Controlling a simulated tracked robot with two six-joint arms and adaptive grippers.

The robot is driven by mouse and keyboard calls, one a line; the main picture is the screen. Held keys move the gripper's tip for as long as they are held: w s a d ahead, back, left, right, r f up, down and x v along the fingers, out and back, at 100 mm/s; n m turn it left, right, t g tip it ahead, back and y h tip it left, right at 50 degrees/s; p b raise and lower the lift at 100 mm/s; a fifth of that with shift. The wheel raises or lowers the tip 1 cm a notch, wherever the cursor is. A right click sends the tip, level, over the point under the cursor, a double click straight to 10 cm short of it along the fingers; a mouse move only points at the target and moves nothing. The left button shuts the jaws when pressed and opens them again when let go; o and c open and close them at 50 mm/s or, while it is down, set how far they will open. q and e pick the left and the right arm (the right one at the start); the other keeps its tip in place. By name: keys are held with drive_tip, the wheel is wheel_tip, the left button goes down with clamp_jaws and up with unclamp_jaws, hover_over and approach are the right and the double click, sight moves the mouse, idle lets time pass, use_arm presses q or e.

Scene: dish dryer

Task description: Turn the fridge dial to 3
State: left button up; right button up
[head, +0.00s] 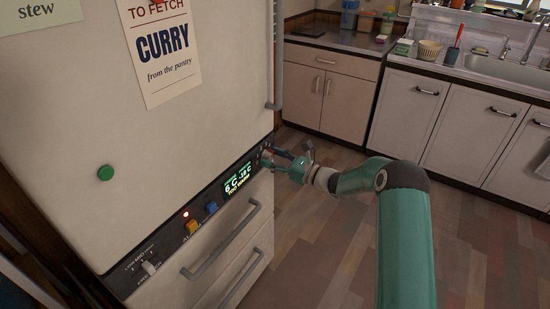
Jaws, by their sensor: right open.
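The white fridge (120,110) fills the left side, with a dark control panel (170,247) across its front. My right gripper (277,162) is open at the right end of the panel, beside the green-lit display (238,178). The fingers are at or very near the panel there; I cannot tell whether they touch it. The dial is not clear to see; small knob-like shapes at that end are partly hidden by the fingers, and its setting cannot be read. The display seems to read 6 C and -18 C with a line of text below. My left gripper is not in view.
The panel also has a slider (149,268), a red light (186,214), a yellow button (193,227) and a blue button (212,208). Drawer handles (236,240) stick out below. Counters with a sink (510,72) stand behind; the floor (330,240) between is clear.

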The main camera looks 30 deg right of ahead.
clamp_jaws()
drive_tip(key=n+b, duration=0.1)
drive_tip(key=b, duration=0.1)
drive_tip(key=n+b, duration=0.2)
drive_tip(key=b, duration=0.1)
drive_tip(key=shift+f+b, duration=0.25)
drive_tip(key=shift+b, duration=0.05)
drive_tip(key=shift+r+n+b, duration=0.2)
drive_tip(key=shift+n+b, duration=0.15)
drive_tip(key=shift+n, duration=0.05)
drive_tip(key=shift+r, duration=0.1)
unclamp_jaws()
drive_tip(key=v, duration=1.2)
